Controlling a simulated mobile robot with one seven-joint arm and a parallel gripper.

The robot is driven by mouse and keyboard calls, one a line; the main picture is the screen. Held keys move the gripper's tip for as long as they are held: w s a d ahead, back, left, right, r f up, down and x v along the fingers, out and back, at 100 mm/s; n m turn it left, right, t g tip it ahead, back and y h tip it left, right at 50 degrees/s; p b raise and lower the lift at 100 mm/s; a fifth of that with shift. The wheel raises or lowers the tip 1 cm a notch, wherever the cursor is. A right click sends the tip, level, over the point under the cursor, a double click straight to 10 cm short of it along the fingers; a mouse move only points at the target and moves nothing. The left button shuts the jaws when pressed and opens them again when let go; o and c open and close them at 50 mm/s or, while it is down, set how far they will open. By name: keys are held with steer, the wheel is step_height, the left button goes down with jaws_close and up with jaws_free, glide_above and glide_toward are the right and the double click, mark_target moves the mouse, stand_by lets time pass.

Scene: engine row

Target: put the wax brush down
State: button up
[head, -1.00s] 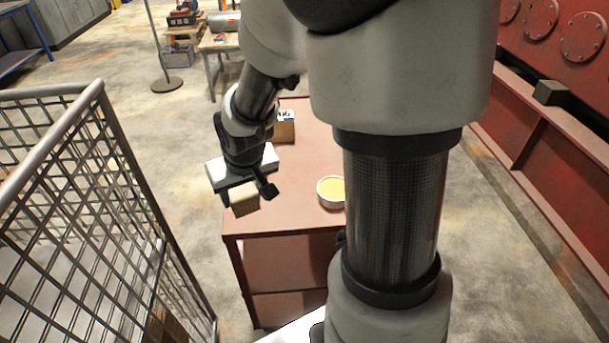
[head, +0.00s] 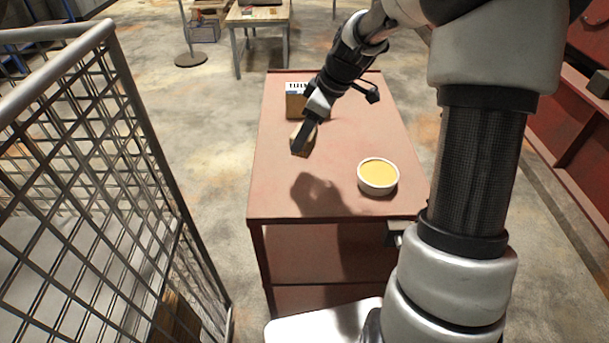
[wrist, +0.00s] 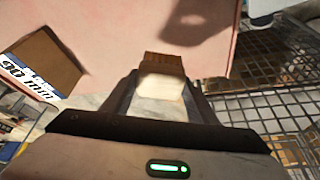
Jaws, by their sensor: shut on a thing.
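The wax brush (head: 306,137) is a small block with brown bristles. It is partly hidden behind a finger in the head view. In the wrist view the brush (wrist: 162,82) sits between the two fingertips, pale end toward me and bristles away. My gripper (head: 301,143) is shut on it and tilted, near the left side of the red table (head: 345,130). The brush appears raised off the tabletop. A shadow falls on the table nearer the front.
A white bowl of yellow wax (head: 378,177) stands at the table's right front. A cardboard box with a printed label (head: 297,101) stands behind my gripper. The tabletop's front left and back right are clear.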

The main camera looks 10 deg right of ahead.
step_height(320, 180, down, 9)
steer(key=shift+r+b, duration=0.1)
steer(key=shift+b, duration=0.2)
steer(key=shift+f, duration=0.25)
steer(key=o, duration=0.9)
steer(key=shift+r, duration=0.1)
steer(key=shift+o, duration=0.2)
steer(key=shift+r, duration=0.25)
steer(key=v, duration=1.1)
steer(key=shift+d+r+p, duration=0.15)
steer(key=shift+r+p, duration=0.2)
steer(key=shift+p, duration=0.1)
steer(key=shift+s, duration=0.1)
